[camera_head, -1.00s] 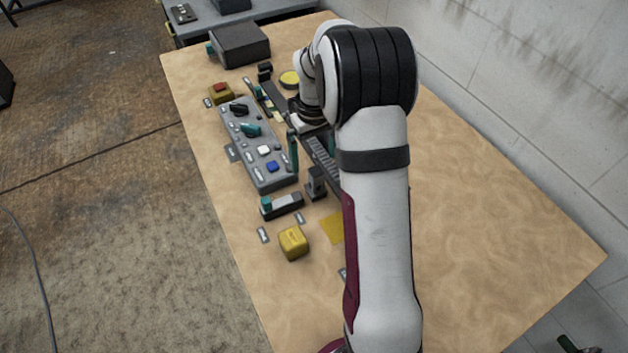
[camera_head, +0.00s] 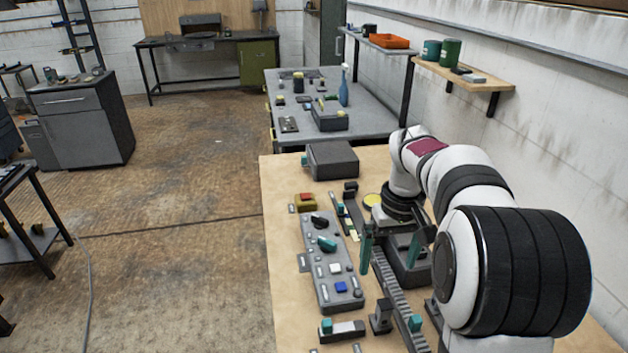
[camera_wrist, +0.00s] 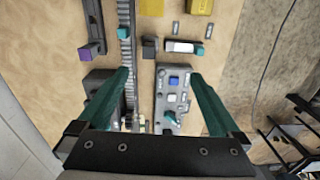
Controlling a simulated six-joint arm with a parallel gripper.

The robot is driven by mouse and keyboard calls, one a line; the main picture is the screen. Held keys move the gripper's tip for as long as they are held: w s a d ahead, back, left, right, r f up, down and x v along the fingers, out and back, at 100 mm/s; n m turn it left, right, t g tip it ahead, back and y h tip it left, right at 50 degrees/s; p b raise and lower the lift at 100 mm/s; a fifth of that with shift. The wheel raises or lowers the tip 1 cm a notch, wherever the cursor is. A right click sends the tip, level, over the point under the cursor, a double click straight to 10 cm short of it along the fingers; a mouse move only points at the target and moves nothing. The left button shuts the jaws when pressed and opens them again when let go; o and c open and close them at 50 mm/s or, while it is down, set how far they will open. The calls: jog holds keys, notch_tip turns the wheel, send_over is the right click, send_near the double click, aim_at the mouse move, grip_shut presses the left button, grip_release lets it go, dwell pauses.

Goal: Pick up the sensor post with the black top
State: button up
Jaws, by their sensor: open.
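A dark grey post with a black top (camera_head: 380,316) stands upright beside the toothed rail (camera_head: 392,287), on the near side of my gripper. A small dark square top (camera_wrist: 149,45) beside the rail in the wrist view appears to be the same post. Another small black-topped piece (camera_head: 350,188) stands farther back; I cannot tell which is the sensor post. My gripper (camera_head: 390,266) is open and empty, its teal fingers pointing down over the rail area. In the wrist view, the fingers (camera_wrist: 161,72) are wide apart, with the post beyond their tips.
The button panel (camera_head: 335,262) lies left of the rail. A teal cube (camera_head: 415,322) sits on the rail near the post. A teal-ended switch block (camera_head: 342,330) lies to the post's left. A dark box (camera_head: 332,160) stands at the back. My arm covers the table's right side.

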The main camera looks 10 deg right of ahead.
jog(key=s+a+r+m, duration=0.1)
jog(key=s+a, duration=0.5)
jog(key=s, duration=0.3)
jog(key=s+a+r+m+y, duration=0.1)
jog(key=s+a+m, duration=0.1)
jog(key=s+a, duration=0.4)
jog(key=s, duration=0.3)
jog(key=shift+s+a, duration=0.2)
jog(key=shift+a, duration=0.2)
jog(key=s+a+f, duration=0.1)
jog(key=s, duration=0.1)
jog(key=s+a+f+m, duration=0.1)
jog(key=s, duration=0.2)
jog(key=s+f+m, duration=0.1)
jog(key=s, duration=0.2)
jog(key=shift+s+a+f+y, duration=0.15)
jog(key=shift+a+y, duration=0.15)
jog(key=shift+a, duration=0.1)
jog(key=c, duration=0.3)
jog(key=shift+c, duration=0.7)
